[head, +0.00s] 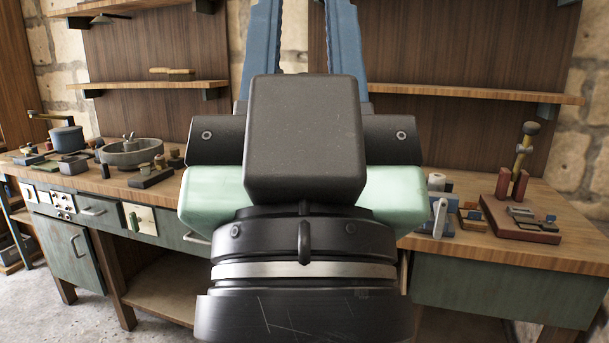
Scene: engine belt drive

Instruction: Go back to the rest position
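My gripper (304,22) fills the middle of the head view, seen from behind and pointing up. Its two blue fingers stand apart, with wall and wood panel showing between them. The gripper looks open, and nothing is seen in the visible part of the gap. The fingertips reach the top edge of the picture and may be cut off. The gripper's dark body hides the middle of the workbench (560,245). No engine or belt can be made out.
On the bench's left are a blue pot (67,139), a round grey basin (132,152) and small parts. On the right are a red-brown fixture (520,221) and a hammer-like tool (524,148). Shelves (475,94) cross the back wall. Floor (85,318) shows at lower left.

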